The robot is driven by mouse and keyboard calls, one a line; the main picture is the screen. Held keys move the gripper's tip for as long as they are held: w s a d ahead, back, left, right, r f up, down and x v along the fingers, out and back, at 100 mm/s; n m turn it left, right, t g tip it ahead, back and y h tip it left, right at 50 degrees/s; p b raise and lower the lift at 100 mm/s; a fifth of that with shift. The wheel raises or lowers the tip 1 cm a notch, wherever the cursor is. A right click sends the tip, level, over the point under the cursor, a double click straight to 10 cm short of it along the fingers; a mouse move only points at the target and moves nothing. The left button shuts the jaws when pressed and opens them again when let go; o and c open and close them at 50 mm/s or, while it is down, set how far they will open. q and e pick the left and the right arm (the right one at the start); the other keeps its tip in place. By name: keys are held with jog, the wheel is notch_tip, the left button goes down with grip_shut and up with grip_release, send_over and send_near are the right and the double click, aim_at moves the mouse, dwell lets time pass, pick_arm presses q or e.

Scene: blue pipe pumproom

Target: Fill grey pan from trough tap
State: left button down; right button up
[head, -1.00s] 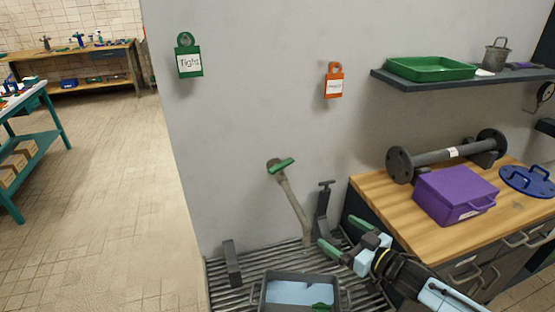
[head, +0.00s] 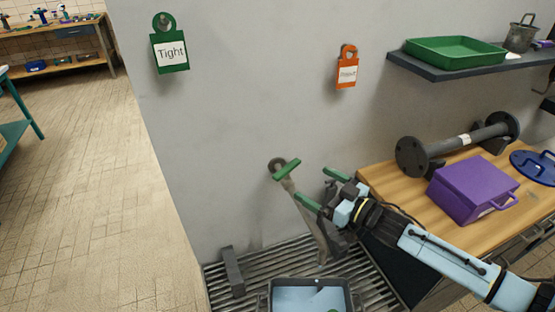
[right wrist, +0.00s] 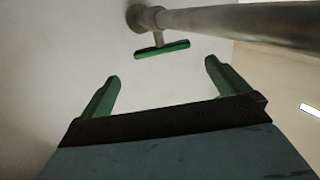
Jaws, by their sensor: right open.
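The tap (head: 303,215) is a grey slanting pipe at the wall with a green cross handle (head: 287,170) at its top. The grey pan (head: 347,287) sits on the slatted trough (head: 222,288) at the bottom of the head view, cut off by the frame edge. Its inside shows a light blue surface. My right gripper (head: 321,188) is open and empty, just right of the handle, apart from it. In the right wrist view the handle (right wrist: 162,50) lies ahead, beyond the gap between the fingertips (right wrist: 162,72). My left gripper cannot be made out.
A dark block (head: 232,270) stands at the trough's left. A wooden counter at right holds a purple box (head: 470,188), a flanged pipe (head: 455,148) and a blue lid (head: 535,165). Above is a shelf with a green tray (head: 455,53). Tags hang on the wall, one reading "Tight" (head: 171,52).

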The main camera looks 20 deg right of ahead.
aim_at(290, 170)
jog(key=x, duration=1.1)
jog(key=shift+w+a, duration=0.25)
jog(key=shift+w, duration=0.1)
pick_arm(q)
jog(key=shift+s, duration=0.95)
pick_arm(e)
jog(key=shift+w, duration=0.1)
